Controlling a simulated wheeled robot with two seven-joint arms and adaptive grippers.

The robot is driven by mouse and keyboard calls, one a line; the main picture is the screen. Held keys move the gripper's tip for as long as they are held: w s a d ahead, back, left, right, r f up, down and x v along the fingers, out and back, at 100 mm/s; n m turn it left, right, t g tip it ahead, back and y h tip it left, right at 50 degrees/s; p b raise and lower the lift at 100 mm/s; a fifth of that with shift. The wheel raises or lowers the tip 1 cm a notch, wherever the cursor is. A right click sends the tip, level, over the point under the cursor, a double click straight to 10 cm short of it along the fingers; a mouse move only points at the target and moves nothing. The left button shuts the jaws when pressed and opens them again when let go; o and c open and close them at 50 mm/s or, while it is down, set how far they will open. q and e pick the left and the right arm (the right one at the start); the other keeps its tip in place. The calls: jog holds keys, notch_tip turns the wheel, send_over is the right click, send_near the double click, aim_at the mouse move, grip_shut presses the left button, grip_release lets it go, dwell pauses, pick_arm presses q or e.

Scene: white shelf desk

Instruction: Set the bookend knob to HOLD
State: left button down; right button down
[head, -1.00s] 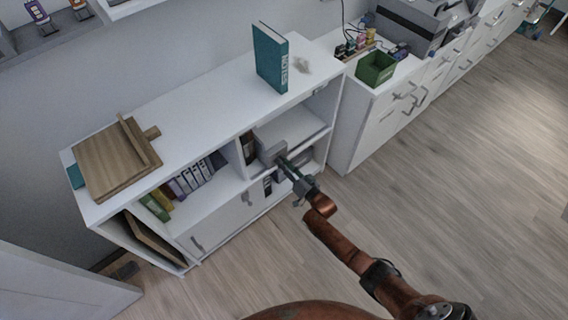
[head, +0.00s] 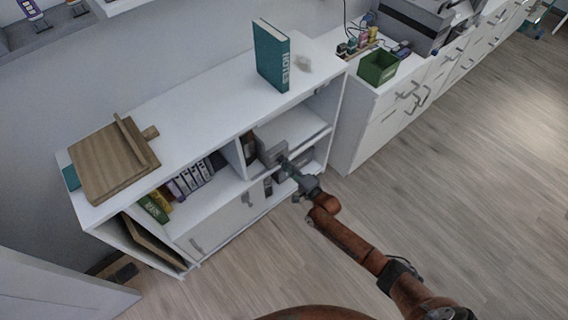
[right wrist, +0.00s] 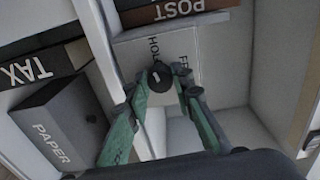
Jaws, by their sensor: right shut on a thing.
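The bookend is a grey block (head: 270,148) in the open upper compartment of the white shelf desk. In the right wrist view its light plate (right wrist: 128,55) carries a round black knob (right wrist: 160,77). The word HOLD and a partly hidden word starting with F are printed beside the knob. My right gripper (right wrist: 162,88) has its green fingers on both sides of the knob, shut on it. In the head view the right gripper (head: 284,162) reaches the bookend's front. I cannot tell clearly which word the knob points to. My left gripper is not in view.
A shelf divider (head: 240,158) stands left of the bookend. A teal notes book (head: 270,58) and wooden board (head: 105,165) are on top.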

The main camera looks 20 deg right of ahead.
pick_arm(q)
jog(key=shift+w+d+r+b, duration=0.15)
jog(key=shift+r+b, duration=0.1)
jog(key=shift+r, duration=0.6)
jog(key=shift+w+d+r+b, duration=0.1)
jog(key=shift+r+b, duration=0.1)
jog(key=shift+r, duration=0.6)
pick_arm(e)
jog(key=shift+f+m, duration=0.1)
jog(key=shift+m, duration=1.3)
jog(key=c, duration=1.7)
grip_release()
jog(key=shift+o, duration=0.2)
jog(key=shift+s, duration=0.1)
jog(key=v, duration=1.2)
